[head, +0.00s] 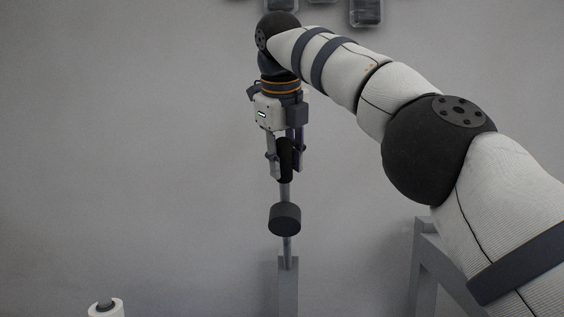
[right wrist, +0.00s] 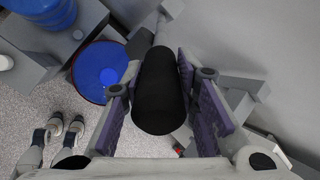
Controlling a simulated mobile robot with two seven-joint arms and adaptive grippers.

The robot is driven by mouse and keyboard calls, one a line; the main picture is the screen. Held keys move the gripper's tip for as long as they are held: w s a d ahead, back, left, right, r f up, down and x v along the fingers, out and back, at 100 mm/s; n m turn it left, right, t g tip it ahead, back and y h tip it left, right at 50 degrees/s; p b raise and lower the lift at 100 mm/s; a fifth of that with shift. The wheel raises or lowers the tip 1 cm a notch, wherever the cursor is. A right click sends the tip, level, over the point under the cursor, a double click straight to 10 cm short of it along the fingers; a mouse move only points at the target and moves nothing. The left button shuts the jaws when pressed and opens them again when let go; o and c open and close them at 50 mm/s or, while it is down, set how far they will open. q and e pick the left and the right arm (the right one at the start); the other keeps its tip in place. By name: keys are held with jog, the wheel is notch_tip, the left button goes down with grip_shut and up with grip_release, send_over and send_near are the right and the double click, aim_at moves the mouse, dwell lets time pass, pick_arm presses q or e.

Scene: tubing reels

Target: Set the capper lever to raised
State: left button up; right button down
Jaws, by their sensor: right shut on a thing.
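The capper lever shows in the head view as a thin grey rod (head: 287,245) standing nearly upright from a grey post (head: 288,285). A dark round block (head: 285,219) sits partway up the rod. Its black grip (head: 286,158) is at the top. My right gripper (head: 286,174) comes from above and is shut on this grip. In the right wrist view the black grip (right wrist: 160,100) lies between the purple finger pads of my right gripper (right wrist: 163,84). The far part of the lever is mostly hidden behind the grip there. My left gripper is not in view.
A white roll (head: 104,309) stands at the bottom left of the head view. A grey frame (head: 424,262) stands at right, under my arm. The right wrist view shows a blue disc with a red rim (right wrist: 90,75) and a blue drum (right wrist: 45,12).

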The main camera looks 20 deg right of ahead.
jog(key=shift+d+r, duration=0.15)
jog(key=shift+r, duration=0.05)
jog(key=c, duration=1.4)
grip_release()
jog(key=shift+w, duration=0.1)
jog(key=shift+o, duration=0.6)
jog(key=shift+w+d+f, duration=0.1)
jog(key=shift+w+f, duration=0.05)
jog(key=shift+w, duration=0.05)
jog(key=shift+s, duration=0.1)
jog(key=shift+s+a+r, duration=0.2)
jog(key=shift+s+r, duration=0.05)
jog(key=shift+r, duration=0.4)
jog(key=s+a, duration=0.5)
jog(key=s, duration=0.5)
jog(key=shift+s+a, duration=0.25)
jog(key=shift+a, duration=0.15)
